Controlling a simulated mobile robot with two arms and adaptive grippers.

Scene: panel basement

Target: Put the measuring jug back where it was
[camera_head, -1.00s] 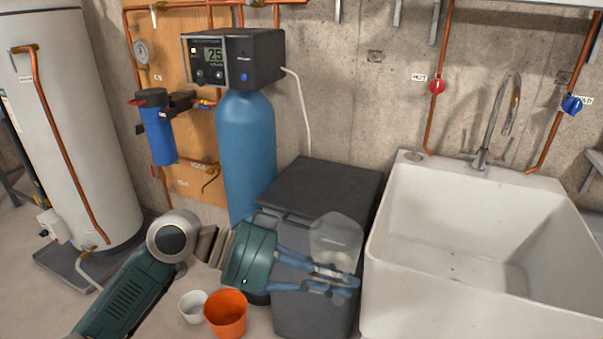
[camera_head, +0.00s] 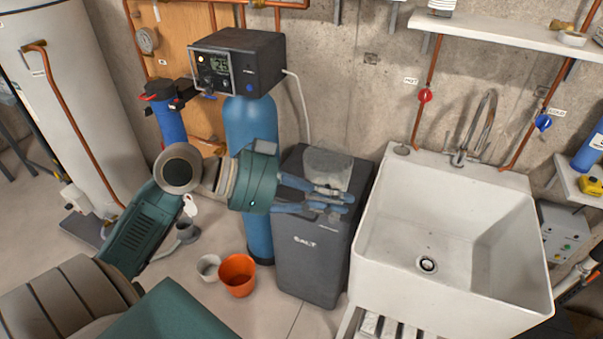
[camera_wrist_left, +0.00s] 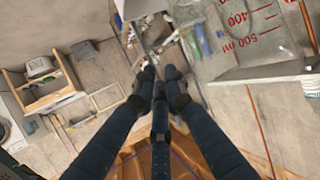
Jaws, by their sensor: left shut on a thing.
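The measuring jug (camera_head: 327,168) is clear plastic and shows in front of the salt bin's dark lid in the head view. In the left wrist view the jug (camera_wrist_left: 245,45) fills the upper right, with red marks such as 400 and 500 ml. My left gripper (camera_head: 345,198) is shut on the jug, its blue fingers on the near side. The fingertips (camera_wrist_left: 160,82) are close together in the wrist view, where the exact grip is unclear. I cannot tell whether the jug touches the lid. My right gripper is not in view.
The dark salt bin (camera_head: 310,255) stands between the blue softener tank (camera_head: 252,125) and the white sink (camera_head: 450,285). An orange pot (camera_head: 238,275) and a small white pot (camera_head: 208,267) stand on the floor. A wall shelf (camera_head: 500,33) is at upper right.

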